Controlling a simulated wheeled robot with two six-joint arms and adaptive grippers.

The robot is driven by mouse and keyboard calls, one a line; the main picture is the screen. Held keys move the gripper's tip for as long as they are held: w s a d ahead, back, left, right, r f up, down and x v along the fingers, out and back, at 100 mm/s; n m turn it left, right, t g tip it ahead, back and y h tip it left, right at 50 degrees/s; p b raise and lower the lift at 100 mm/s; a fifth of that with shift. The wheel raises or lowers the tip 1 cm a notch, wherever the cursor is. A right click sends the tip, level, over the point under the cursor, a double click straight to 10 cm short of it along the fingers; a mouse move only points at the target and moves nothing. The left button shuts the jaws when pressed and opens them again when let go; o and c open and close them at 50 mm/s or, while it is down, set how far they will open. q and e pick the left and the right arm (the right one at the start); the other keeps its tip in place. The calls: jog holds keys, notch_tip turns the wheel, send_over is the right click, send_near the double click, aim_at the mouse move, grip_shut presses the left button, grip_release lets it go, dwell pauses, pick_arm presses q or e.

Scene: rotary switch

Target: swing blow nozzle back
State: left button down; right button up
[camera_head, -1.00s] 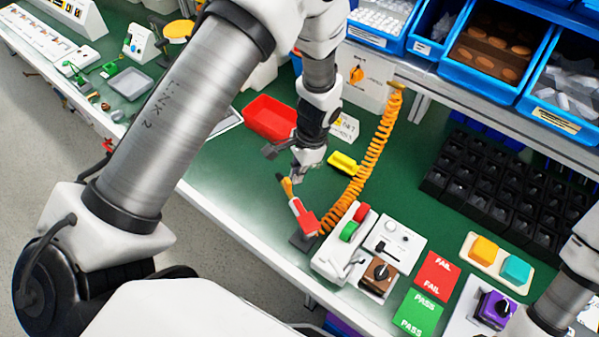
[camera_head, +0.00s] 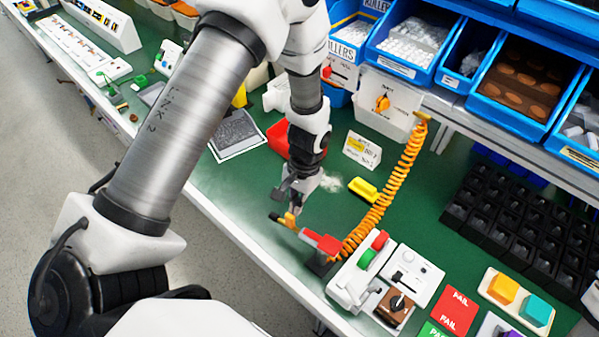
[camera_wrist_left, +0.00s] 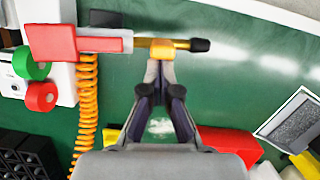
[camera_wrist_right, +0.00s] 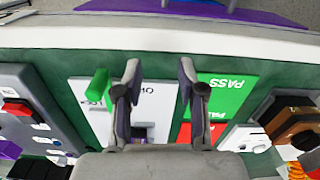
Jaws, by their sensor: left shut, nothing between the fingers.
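The blow nozzle has a red body (camera_head: 320,242), a brass tube with a yellow collar (camera_head: 290,221) and a black tip (camera_head: 275,217). It sits on a dark base near the bench's front edge and points left in the head view. In the left wrist view the red body (camera_wrist_left: 75,43) is at left and the black tip (camera_wrist_left: 200,45) at right. My left gripper (camera_head: 297,208) is shut and empty, its fingertips (camera_wrist_left: 160,68) right at the yellow collar (camera_wrist_left: 161,49); whether they touch is unclear. My right gripper (camera_wrist_right: 158,75) is open, above panels.
An orange coiled hose (camera_head: 385,190) rises from the nozzle to the shelf. A box with red and green knobs (camera_head: 350,280) stands right beside the nozzle. A yellow block (camera_head: 362,188) and red tray (camera_head: 277,140) lie behind. Green bench lies clear left of the nozzle.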

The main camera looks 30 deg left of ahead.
pick_arm(q)
jog(key=shift+s, duration=0.1)
dwell(0.4)
jog(key=v, duration=1.2)
